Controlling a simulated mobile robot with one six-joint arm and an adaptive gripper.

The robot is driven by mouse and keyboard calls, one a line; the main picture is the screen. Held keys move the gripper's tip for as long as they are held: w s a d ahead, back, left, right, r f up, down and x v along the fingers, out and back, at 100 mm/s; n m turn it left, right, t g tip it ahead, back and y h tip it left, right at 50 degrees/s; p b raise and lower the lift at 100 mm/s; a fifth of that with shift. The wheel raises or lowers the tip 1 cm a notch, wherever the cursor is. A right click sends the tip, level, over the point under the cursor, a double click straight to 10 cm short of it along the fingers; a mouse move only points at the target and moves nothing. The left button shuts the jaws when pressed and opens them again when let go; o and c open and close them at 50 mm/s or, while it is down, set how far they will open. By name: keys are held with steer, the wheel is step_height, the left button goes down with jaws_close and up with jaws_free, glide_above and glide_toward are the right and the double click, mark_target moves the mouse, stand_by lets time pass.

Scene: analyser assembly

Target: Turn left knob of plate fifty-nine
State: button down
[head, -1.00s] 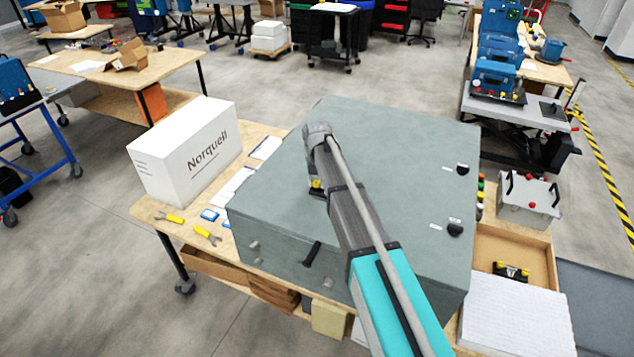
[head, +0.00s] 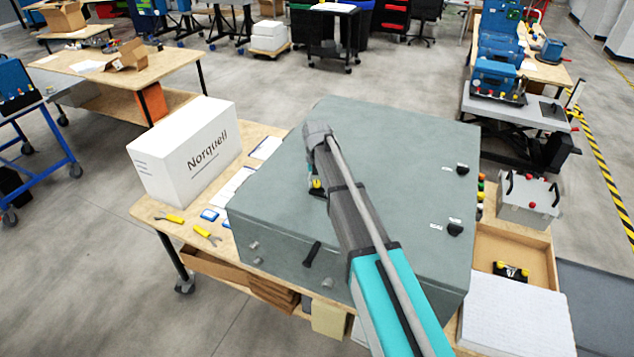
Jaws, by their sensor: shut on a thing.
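A small dark plate with a yellow part (head: 317,186) sits on the top of the large grey cabinet (head: 400,150). My arm covers much of it, and its number cannot be read. My gripper (head: 311,182) points down at this plate, mostly hidden by my wrist and forearm. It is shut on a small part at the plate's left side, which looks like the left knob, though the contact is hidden.
Two black knobs (head: 463,169) (head: 455,229) with small labels stand on the cabinet's right side. A white Norquell box (head: 185,150) and yellow-handled tools (head: 207,235) lie left. Another dark plate with yellow parts (head: 510,271) is in the wooden tray (head: 490,245) at right.

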steer(key=shift+c, duration=2)
jaws_free()
